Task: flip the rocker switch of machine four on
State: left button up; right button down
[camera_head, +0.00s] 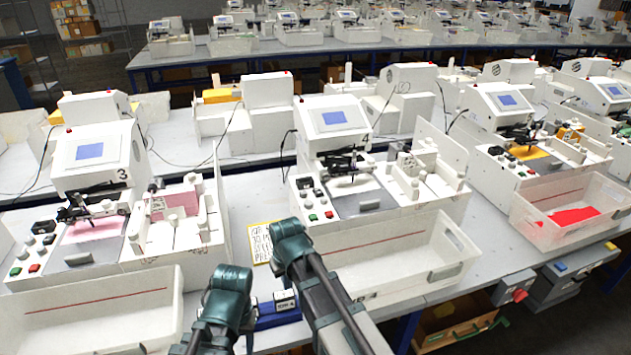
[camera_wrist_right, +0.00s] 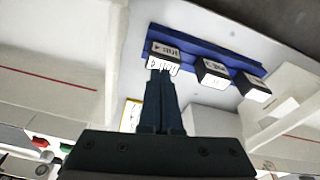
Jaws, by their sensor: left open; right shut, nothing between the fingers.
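Machine four (camera_head: 335,125), a white plotter marked 4 with a blue screen, stands at the centre of the head view. On the table in front, left of its tray, is a blue switch strip (camera_head: 278,317), partly hidden by my arms. In the right wrist view the strip (camera_wrist_right: 190,42) carries three dark switch blocks with white labels. My right gripper (camera_wrist_right: 160,72) is shut and empty, its fingertips at the leftmost block (camera_wrist_right: 164,54) there; I cannot tell whether they touch. The rocker positions are unclear. My left arm shows in the head view, its fingers not visible.
Machine three (camera_head: 92,152) stands left, its white tray (camera_head: 95,310) in front. Machine four's tray (camera_head: 395,250) lies right of my right arm. A yellow-edged notice (camera_head: 262,242) lies between the machines. Another machine (camera_head: 512,110) stands at right.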

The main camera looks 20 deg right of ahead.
aim_at(319, 191)
pick_arm(q)
notch_tip(319, 191, up, 14)
jog(key=p, duration=1.2)
jog(key=shift+f+p, duration=0.15)
jog(key=shift+p, duration=0.2)
pick_arm(e)
jog(key=w+d+r+t, duration=0.1)
jog(key=w+d+r, duration=0.5)
jog(key=w, duration=0.3)
jog(key=w+d+r+m+t, duration=0.1)
jog(key=w+d+r+t, duration=0.1)
jog(key=w+d+r, duration=0.3)
jog(key=w+d+r+m+t, duration=0.1)
jog(key=w+d+r, duration=0.5)
jog(key=w, duration=0.7)
jog(key=shift+w+d+r+t, duration=0.15)
jog(key=shift+d+r+t, duration=0.15)
jog(key=shift+d+t, duration=0.35)
pick_arm(q)
jog(key=shift+f, duration=0.15)
pick_arm(e)
jog(key=shift+f, duration=0.15)
